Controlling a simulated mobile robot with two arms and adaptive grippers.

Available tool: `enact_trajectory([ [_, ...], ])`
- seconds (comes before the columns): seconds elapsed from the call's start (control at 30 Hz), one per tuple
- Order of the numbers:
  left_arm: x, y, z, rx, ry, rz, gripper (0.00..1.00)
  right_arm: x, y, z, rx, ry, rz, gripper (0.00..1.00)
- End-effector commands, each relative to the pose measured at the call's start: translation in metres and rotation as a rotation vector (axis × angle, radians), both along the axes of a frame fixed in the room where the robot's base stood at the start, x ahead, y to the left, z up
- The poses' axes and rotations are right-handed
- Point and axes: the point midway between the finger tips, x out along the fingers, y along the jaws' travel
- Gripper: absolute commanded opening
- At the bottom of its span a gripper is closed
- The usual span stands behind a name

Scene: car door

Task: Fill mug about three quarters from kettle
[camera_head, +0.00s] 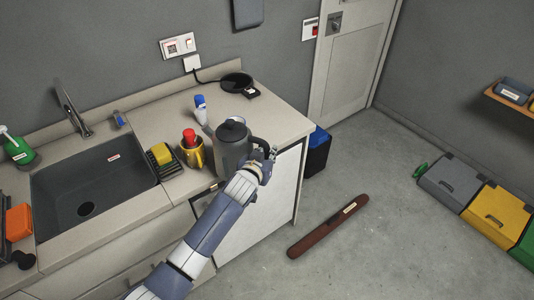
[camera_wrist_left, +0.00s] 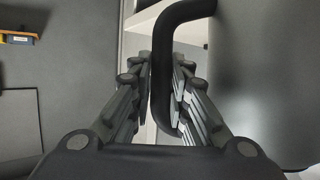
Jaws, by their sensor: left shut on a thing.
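A grey kettle (camera_head: 231,150) with a dark lid is upright over the front edge of the counter. Whether its base touches the counter I cannot tell. My left gripper (camera_head: 263,168) is at the kettle's handle side. In the left wrist view the fingers (camera_wrist_left: 160,95) are shut around the black handle (camera_wrist_left: 165,65), with the kettle body (camera_wrist_left: 260,70) to the right. The mug's contents cannot be seen. My right gripper is not in view.
A black round kettle base (camera_head: 236,82) sits empty at the back of the counter. A blue-capped white bottle (camera_head: 200,105) stands behind the mug. A yellow-and-dark sponge holder (camera_head: 162,156) and the sink (camera_head: 100,180) lie left. Bare counter (camera_head: 275,112) is right of the kettle.

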Motion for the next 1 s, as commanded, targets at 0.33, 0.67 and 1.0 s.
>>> enact_trajectory([
  [0.33,0.002,-0.001,0.031,0.000,-0.013,-0.004,0.00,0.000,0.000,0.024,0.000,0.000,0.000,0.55],
  [0.67,0.002,-0.001,0.056,0.000,-0.012,-0.003,0.00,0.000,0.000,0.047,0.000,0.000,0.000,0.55],
  [1.0,0.002,-0.001,0.055,0.001,-0.012,-0.003,0.00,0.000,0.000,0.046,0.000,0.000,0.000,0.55],
])
